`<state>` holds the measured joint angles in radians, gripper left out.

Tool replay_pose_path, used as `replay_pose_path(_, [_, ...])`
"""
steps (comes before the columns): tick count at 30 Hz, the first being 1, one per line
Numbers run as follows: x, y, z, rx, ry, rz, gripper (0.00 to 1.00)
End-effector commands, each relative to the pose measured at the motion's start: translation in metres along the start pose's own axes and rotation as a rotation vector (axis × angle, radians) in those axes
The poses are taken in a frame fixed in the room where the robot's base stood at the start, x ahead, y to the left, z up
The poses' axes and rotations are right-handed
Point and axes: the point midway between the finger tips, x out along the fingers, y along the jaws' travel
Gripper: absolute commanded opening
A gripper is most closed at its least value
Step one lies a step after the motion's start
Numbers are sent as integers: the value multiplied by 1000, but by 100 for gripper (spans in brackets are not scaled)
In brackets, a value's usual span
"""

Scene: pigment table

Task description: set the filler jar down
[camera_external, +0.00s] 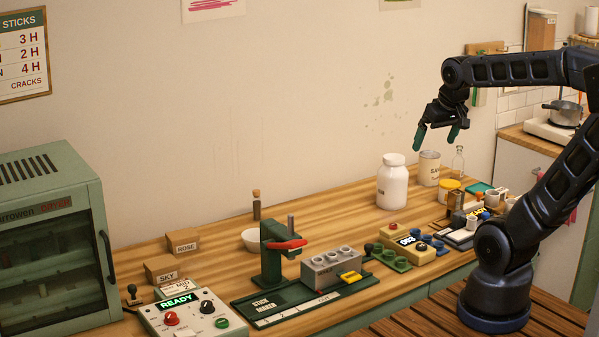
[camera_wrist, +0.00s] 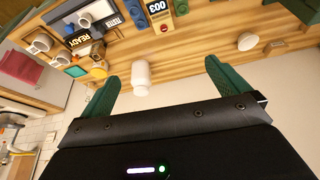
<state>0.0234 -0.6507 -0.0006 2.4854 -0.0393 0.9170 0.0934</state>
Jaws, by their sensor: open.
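The filler jar, which I take to be the white lidded jar (camera_external: 392,186), stands upright on the wooden table (camera_external: 345,207) near the wall. It also shows in the wrist view (camera_wrist: 141,78), between my fingers in the picture but beyond them. My gripper (camera_external: 437,137) hangs in the air above the table, higher than the jar and a little right of it in the external view. Its green fingers (camera_wrist: 160,76) are spread wide with nothing between them. The jar is apart from the fingers.
Right of the jar stand a labelled tin (camera_external: 429,170), a clear glass bottle (camera_external: 458,163) and a yellow-banded jar (camera_external: 449,186). A green press (camera_external: 272,255) and white bowl stand left.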

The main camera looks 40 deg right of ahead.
Motion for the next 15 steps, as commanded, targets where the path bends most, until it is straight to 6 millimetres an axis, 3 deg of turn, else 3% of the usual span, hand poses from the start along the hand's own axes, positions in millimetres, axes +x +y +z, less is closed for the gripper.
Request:
replay_pose_path(6, [-9, -8, 34, -78, 9, -33, 100])
replay_pose_path(15, [-10, -10, 41, -94, 9, -40, 100])
